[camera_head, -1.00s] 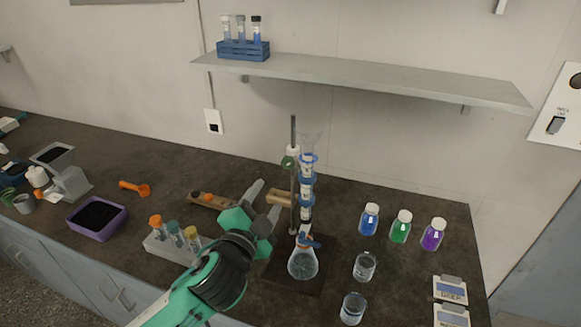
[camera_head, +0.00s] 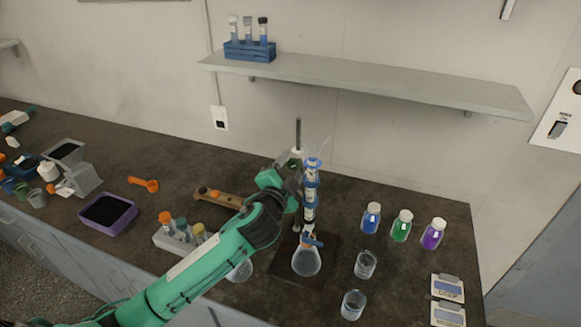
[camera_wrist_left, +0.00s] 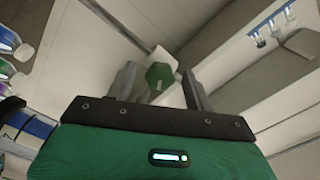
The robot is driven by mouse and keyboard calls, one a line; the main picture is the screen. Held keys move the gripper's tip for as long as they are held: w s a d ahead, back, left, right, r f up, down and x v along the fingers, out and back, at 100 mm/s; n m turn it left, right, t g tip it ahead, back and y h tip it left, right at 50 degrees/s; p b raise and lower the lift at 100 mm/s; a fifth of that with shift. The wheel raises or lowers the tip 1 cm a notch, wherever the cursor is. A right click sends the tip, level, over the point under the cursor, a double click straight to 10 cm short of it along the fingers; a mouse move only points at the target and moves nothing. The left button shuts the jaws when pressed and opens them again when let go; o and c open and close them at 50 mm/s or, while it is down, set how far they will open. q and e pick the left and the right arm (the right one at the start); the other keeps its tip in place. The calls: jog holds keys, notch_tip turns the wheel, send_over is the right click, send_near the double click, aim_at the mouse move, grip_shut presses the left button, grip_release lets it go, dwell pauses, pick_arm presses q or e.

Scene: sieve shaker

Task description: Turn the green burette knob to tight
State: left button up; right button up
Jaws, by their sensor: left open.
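The green burette knob (camera_wrist_left: 160,76) shows in the left wrist view between the two grey fingers of my left gripper (camera_wrist_left: 158,70). The fingers stand apart, with a gap on each side of the knob; how deep it sits between them I cannot tell. In the head view my left gripper (camera_head: 288,176) is up at the top part of the burette stand, and the knob is mostly hidden there. The burette (camera_head: 310,195) with blue clamps stands upright on the stand. A flask (camera_head: 306,261) with clear liquid is under it.
Blue, green and purple bottles (camera_head: 402,226) and two beakers (camera_head: 353,304) stand to the right. A vial rack (camera_head: 168,240) and a purple tray (camera_head: 108,213) are left. A wall shelf (camera_head: 370,84) with a blue tube rack (camera_head: 250,50) hangs above the bench.

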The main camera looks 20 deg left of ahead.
pick_arm(q)
jog(key=c, duration=1)
jog(key=shift+o, duration=0.2)
jog(key=shift+m, duration=0.3)
jog(key=m+p, duration=0.2)
jog(key=m, duration=0.1)
jog(key=shift+r, duration=0.1)
jog(key=shift+m+p, duration=0.85)
jog(key=shift+m, duration=0.65)
jog(key=o, duration=1)
jog(key=shift+c, duration=0.2)
